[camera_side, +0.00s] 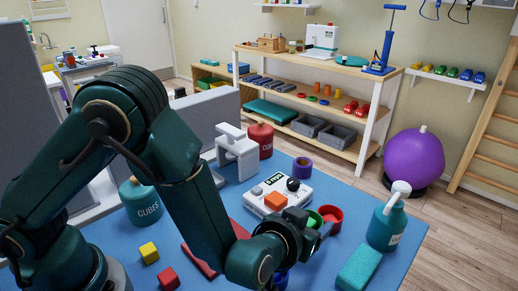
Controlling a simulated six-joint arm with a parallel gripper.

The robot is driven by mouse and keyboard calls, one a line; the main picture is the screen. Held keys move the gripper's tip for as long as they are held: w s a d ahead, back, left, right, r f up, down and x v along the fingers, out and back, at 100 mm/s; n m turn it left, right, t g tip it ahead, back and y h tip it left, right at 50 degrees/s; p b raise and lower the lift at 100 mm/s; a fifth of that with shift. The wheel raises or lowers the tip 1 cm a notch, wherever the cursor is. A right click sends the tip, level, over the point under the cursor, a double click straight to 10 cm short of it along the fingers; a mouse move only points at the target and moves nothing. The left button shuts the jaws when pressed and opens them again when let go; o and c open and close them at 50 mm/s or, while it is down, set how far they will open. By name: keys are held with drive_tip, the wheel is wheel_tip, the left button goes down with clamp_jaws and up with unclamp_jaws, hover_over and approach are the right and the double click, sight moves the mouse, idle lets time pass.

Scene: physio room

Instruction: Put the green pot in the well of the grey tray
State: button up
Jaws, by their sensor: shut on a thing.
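My gripper (322,232) is low over the blue mat, right of centre, shut on what looks like the green pot (314,219). Only a small green part shows behind the jaws, so the grip itself is mostly hidden. A red round cup (331,213) is right beside the green pot; I cannot tell whether they touch.

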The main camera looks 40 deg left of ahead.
drive_tip(key=shift+f, duration=2.25)
drive_tip(key=shift+f, duration=0.2)
drive_tip(key=o, duration=1.4)
drive_tip(key=shift+v, duration=2.55)
